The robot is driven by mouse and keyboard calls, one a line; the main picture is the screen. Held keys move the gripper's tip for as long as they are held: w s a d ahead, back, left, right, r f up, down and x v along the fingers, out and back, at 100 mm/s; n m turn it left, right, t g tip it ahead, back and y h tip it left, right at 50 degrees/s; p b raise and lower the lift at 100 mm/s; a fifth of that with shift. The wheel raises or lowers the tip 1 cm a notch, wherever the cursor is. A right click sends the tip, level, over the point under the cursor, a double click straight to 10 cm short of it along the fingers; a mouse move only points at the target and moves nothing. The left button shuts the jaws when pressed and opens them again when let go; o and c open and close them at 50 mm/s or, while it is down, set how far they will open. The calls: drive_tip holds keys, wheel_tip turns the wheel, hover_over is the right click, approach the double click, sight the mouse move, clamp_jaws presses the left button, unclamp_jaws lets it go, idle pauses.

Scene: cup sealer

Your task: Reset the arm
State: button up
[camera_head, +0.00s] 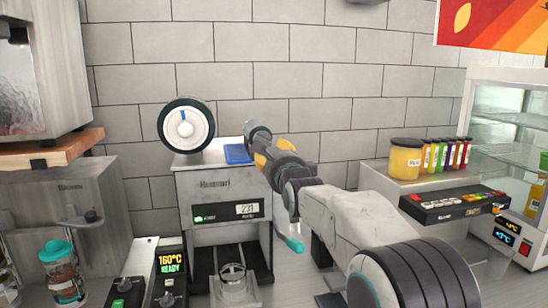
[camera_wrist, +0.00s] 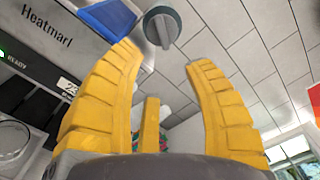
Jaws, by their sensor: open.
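My gripper (camera_head: 262,150) is raised in front of the cup sealer (camera_head: 210,185), near the upper right of its front. In the wrist view its yellow fingers (camera_wrist: 165,58) are spread apart with nothing between them. My arm reaches in from the lower right. The sealer is a grey machine with a lit display and a round dial-like wheel (camera_head: 187,124) on top. A metal cup holder (camera_head: 233,280) sits in the sealer's lower opening. My arm hides part of the sealer's right side.
A blue pad (camera_head: 237,153) lies on the sealer's top. A jar with a teal lid (camera_head: 62,270) stands at the lower left. A yellow jar (camera_head: 405,158) and several smaller jars stand on a counter at right, beside a glass display case (camera_head: 505,130). A tiled wall is behind.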

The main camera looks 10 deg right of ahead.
idle(0.4)
drive_tip(key=s+f+n+g, duration=0.5)
drive_tip(key=f+n, duration=0.4)
drive_tip(key=f, duration=0.3)
drive_tip(key=s+f+n+g, duration=0.55)
drive_tip(key=f+n, duration=0.35)
drive_tip(key=f, duration=0.3)
drive_tip(key=s+f+n+g+b, duration=0.1)
drive_tip(key=s+f+n, duration=0.1)
drive_tip(key=s, duration=1.5)
drive_tip(key=s+f+n+g+b, duration=0.1)
drive_tip(key=s+n, duration=0.3)
drive_tip(key=s, duration=1.2)
drive_tip(key=shift+s+f+g+b, duration=0.4)
drive_tip(key=shift+f+g, duration=0.05)
drive_tip(key=shift+f, duration=0.1)
